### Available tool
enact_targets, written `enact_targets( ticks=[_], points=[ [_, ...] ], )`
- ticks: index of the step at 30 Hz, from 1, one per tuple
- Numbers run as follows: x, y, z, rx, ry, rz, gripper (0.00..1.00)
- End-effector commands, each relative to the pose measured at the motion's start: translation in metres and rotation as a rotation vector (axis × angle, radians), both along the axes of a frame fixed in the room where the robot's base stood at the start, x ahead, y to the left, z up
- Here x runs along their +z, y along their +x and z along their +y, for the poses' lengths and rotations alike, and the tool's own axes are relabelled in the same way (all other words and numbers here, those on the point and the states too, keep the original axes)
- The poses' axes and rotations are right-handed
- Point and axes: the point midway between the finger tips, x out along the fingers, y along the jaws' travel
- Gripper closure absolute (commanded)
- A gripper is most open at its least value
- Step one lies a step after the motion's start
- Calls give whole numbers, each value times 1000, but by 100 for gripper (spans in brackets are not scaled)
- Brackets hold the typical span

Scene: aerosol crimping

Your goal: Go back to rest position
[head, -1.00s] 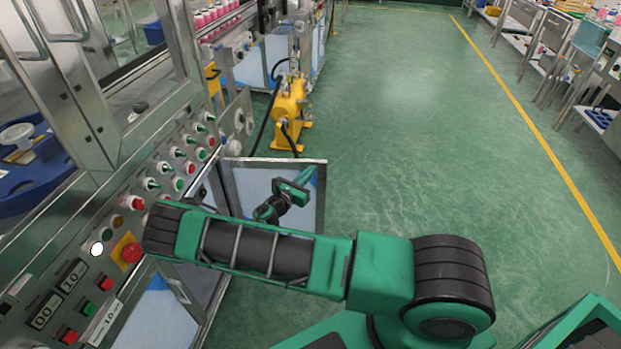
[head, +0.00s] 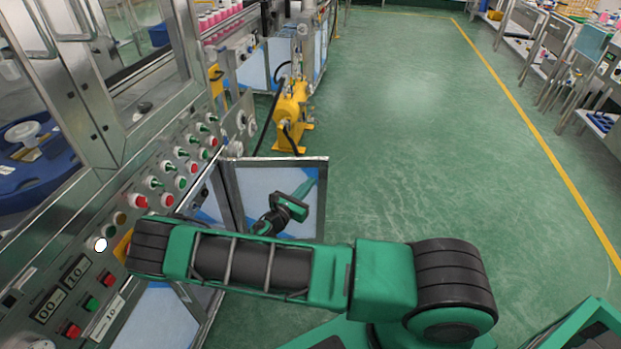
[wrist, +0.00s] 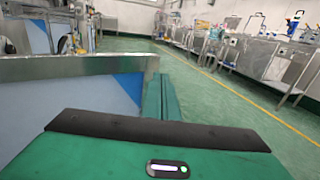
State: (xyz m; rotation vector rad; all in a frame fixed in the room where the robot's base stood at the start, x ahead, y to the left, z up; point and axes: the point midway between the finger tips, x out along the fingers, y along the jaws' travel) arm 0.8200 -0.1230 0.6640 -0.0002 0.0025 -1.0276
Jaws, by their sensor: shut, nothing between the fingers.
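My gripper (head: 312,183) is empty in the head view, beyond my green and black upper arm and in front of the metal-framed panel (head: 230,182). Its green fingers (wrist: 162,97) show in the wrist view, lying side by side and closed together beside a metal-topped panel edge (wrist: 75,67). The rest of my arm lies low across the head view, with its elbow end close to the control panel (head: 60,255). My elbow hides part of a yellow plate on that panel.
The control panel with buttons and switches fills the left side. A yellow machine (head: 291,112) stands beyond the framed panel. Green floor (head: 430,130) is open ahead and to the right, up to the yellow line (head: 535,132) and benches (head: 560,50).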

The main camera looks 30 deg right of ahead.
Motion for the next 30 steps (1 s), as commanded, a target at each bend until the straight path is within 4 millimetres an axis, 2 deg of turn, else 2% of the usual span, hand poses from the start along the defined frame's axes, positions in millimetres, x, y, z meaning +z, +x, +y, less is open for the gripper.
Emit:
enact_targets(
  ticks=[3,10,15,22,26,30],
  points=[
    [1,-25,4,-9,-4,3,100],
    [1,-57,17,-14,-3,2,100],
    [1,-68,22,-14,-3,1,100],
    [2,-71,21,-24,5,-4,100],
    [9,-76,12,-87,62,-33,100],
    [24,-89,-6,-219,180,-99,100]
  ],
)
